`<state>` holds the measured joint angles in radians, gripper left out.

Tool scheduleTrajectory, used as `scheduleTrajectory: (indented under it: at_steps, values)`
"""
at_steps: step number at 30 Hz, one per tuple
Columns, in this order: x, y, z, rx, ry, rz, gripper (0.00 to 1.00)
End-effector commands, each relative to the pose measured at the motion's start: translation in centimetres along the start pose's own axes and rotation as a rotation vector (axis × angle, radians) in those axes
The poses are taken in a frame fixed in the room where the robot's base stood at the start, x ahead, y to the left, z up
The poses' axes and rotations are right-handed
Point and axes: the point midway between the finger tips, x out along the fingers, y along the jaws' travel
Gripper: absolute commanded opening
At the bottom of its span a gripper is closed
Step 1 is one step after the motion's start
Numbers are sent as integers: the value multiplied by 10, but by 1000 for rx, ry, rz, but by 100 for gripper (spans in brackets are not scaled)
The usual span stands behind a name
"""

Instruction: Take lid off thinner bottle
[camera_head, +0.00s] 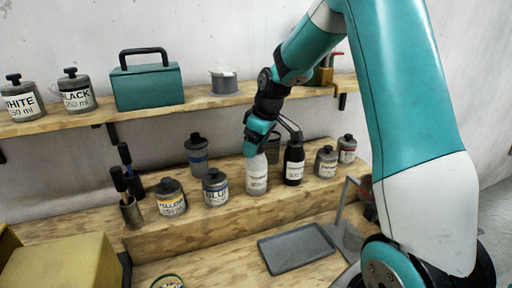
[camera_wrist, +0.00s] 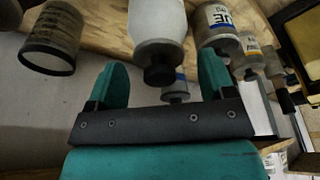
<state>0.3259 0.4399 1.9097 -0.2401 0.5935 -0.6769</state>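A white bottle (camera_head: 256,176) with a small unreadable label stands on the raised wooden step; I take it for the thinner bottle. Its top is hidden behind my gripper (camera_head: 258,138) in the head view. In the wrist view the white bottle (camera_wrist: 158,22) shows its dark lid (camera_wrist: 159,74) between the two teal fingers of my gripper (camera_wrist: 162,72). The fingers are apart, with a visible gap on each side of the lid. My gripper is open and holds nothing. I cannot tell the exact depth of the lid between the fingers.
A black bottle (camera_head: 294,163) stands close to the right of the white one. A blue-labelled jar (camera_head: 215,188) stands to its left, with a yellow-labelled jar (camera_head: 171,198) further left. A grey tray (camera_head: 297,249) lies in front. The upper shelf (camera_head: 215,100) runs behind.

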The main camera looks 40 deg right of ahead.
Motion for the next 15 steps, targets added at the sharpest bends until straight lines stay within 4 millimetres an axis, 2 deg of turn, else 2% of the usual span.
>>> scheduleTrajectory:
  at_steps: [1,5,6,15]
  values:
    - [0,0,0,0,0,0,64]
    - [0,0,0,0,0,0,34]
    - [0,0,0,0,0,0,29]
    - [-1,0,0,0,1,0,29]
